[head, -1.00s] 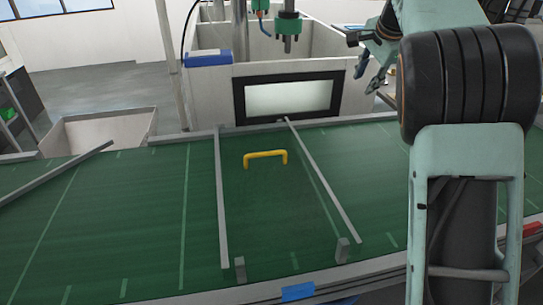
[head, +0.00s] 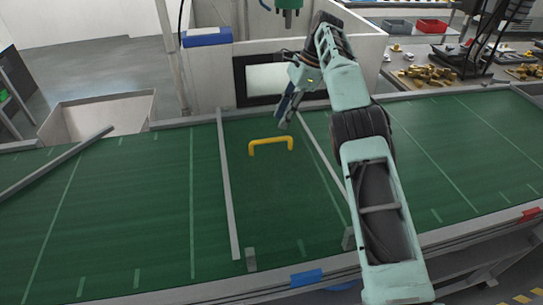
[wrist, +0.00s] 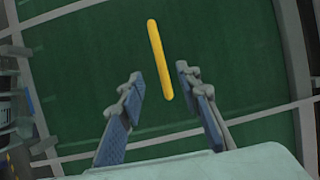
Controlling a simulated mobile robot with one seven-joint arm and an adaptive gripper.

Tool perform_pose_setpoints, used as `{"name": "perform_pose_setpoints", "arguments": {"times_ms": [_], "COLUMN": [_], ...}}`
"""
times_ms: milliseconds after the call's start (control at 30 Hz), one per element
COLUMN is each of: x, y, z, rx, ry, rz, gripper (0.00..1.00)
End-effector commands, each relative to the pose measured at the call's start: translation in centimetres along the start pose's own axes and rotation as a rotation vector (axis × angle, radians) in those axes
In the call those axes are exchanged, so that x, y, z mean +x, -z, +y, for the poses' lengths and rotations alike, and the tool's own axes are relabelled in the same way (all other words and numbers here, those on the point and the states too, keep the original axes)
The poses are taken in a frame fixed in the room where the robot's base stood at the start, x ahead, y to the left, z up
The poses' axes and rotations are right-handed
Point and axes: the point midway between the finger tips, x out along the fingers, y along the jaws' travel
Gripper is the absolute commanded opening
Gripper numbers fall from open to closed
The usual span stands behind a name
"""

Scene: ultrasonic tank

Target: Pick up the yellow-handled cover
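The yellow handle (head: 271,144) stands up from a green cover (head: 275,190) lying between two grey rails in the head view. The cover looks the same green as the surface around it, so its edges are hard to tell. In the wrist view the handle (wrist: 160,58) runs nearly upright, ahead of and between the fingertips. My gripper (head: 284,112) is open and empty, above the surface and close to the handle's far right side. In the wrist view the blue-padded fingers of my gripper (wrist: 158,82) are spread apart, with the handle's near end at about fingertip level.
A left rail (head: 228,185) and a right rail (head: 322,155) flank the handle. Small grey blocks stand at their near ends, one (head: 251,260) at left. A white tank wall with a dark-framed window (head: 265,80) rises behind. Brass parts (head: 428,76) lie on a table at right.

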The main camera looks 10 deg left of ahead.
Motion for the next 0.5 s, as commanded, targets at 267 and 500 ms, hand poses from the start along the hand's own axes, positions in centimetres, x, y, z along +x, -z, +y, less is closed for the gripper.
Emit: {"name": "perform_pose_setpoints", "arguments": {"times_ms": [267, 500], "x": [2.7, 4.6], "y": [0.1, 0.1], "z": [0.1, 0.0], "rx": [0.001, 0.000], "ry": [-0.001, 0.002], "rz": [0.000, 0.002], "gripper": [0.32, 0.32]}}
